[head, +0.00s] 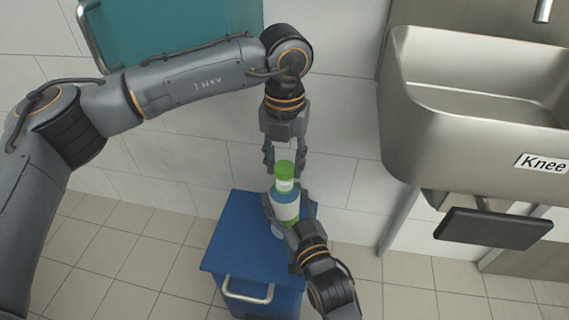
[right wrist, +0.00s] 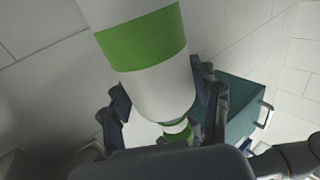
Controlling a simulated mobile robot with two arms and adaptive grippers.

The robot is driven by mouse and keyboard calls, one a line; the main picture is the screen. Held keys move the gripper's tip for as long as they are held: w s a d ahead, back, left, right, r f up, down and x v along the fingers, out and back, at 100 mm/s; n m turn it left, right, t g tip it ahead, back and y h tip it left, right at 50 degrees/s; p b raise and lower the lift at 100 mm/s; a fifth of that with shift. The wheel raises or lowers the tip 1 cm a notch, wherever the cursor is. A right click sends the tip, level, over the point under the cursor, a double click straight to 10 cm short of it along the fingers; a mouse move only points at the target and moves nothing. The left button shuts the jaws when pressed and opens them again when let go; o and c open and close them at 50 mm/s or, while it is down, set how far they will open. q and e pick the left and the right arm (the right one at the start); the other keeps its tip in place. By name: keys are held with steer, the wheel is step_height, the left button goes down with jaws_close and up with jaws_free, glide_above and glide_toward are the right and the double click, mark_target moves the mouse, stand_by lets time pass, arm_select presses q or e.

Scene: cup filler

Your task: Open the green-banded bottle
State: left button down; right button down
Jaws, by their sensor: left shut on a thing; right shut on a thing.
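The green-banded bottle (head: 287,211) is upright in the head view, with a white body and green bands. My right gripper (head: 286,204) is shut around its body from the front. In the right wrist view the bottle (right wrist: 150,45) fills the upper middle, between my right fingers (right wrist: 162,100). Its green cap (head: 284,169) is at the top. My left gripper (head: 284,163) points down from above and is shut on the cap, one finger on each side. Whether the cap is loose from the neck cannot be told.
A blue cabinet (head: 224,245) with a metal handle stands below the bottle. A light thing (head: 277,232) on it is mostly hidden. A metal sink (head: 470,130) with a dark knee pad (head: 494,229) is at the right. A teal cabinet (head: 165,35) hangs at upper left.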

mark_target(284, 167)
arm_select(q)
steer(key=shift+r, duration=1.6)
arm_select(e)
steer(key=shift+c, duration=1.3)
jaws_free()
